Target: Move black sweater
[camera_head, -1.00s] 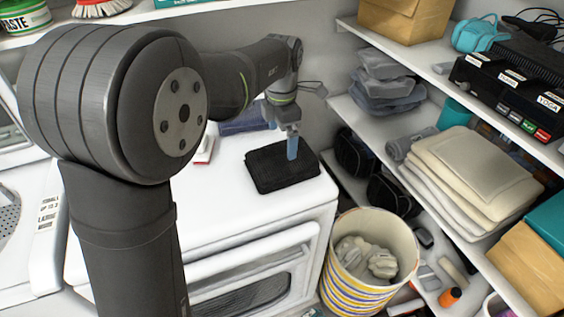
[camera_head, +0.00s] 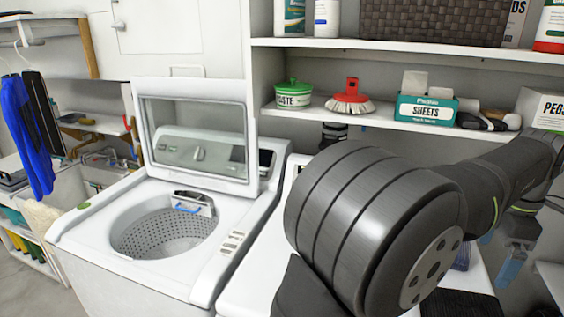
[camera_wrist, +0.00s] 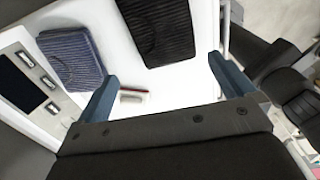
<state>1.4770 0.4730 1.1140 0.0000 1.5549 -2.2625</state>
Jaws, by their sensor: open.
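The black sweater (camera_wrist: 158,30) is folded flat on the white machine top in the wrist view. Only a part of it (camera_head: 458,304) shows at the bottom edge of the head view. My gripper (camera_wrist: 163,72) is open, its two blue fingers wide apart with nothing between them. The sweater lies beyond the fingertips and apart from them. In the head view my gripper (camera_head: 512,266) hangs to the right of the sweater, partly hidden by my arm.
A folded blue-grey garment (camera_wrist: 73,56) lies beside the sweater. The open-lidded washer (camera_head: 105,205) stands at left with an empty-looking drum. A shelf (camera_head: 390,122) with a green-lidded tin (camera_head: 293,94), red brush (camera_head: 350,92) and sheets box (camera_head: 426,109) runs behind my arm.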

